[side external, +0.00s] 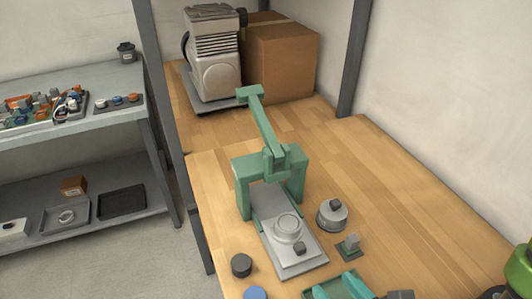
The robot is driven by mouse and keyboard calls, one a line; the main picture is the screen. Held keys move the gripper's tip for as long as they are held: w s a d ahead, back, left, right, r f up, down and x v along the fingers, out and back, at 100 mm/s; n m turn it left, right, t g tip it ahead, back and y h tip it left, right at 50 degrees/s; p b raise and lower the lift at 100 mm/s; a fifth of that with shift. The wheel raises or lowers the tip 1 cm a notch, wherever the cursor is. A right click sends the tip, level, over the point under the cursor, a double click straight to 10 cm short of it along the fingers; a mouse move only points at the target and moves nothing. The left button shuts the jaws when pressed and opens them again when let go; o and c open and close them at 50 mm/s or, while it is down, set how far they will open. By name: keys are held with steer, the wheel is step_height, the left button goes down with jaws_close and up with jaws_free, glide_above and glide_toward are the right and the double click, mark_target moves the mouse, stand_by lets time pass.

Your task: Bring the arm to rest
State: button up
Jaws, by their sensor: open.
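My gripper does not show clearly in the side external view. A bright green and dark shape at the lower right edge looks like part of my arm, cut off by the frame. The green fixture (268,165) stands on the wooden bench (385,180) with its lever raised, tilted up to the left. A round light-grey part (287,228) sits on the fixture's grey base plate (262,207), in front of the green frame. Nothing of mine is seen touching the fixture.
A dark puck (241,265), blue disc (255,292) and green tray (350,286) lie in front. A compressor (214,60) and cardboard box (280,58) stand behind.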

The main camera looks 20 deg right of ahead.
steer(key=w+d+r+m+g+h, duration=0.1)
steer(key=d+r+m+g+h, duration=0.15)
steer(key=d+m, duration=0.55)
steer(key=w+d+r+m+g+h, duration=0.2)
steer(key=d+r+m+g, duration=0.15)
steer(key=d+m, duration=0.35)
steer(key=w+d+r+m+g+h, duration=0.15)
steer(key=d+m+g, duration=0.25)
steer(key=d+m, duration=0.4)
step_height(320, 180, up, 10)
steer(key=d+m+t+y, duration=0.2)
steer(key=m+y, duration=0.6)
steer(key=m, duration=0.9)
steer(key=shift+w+d+f+t, duration=0.15)
steer(key=shift+w+d+t, duration=0.2)
steer(key=shift+t, duration=0.55)
steer(key=shift+s, duration=0.1)
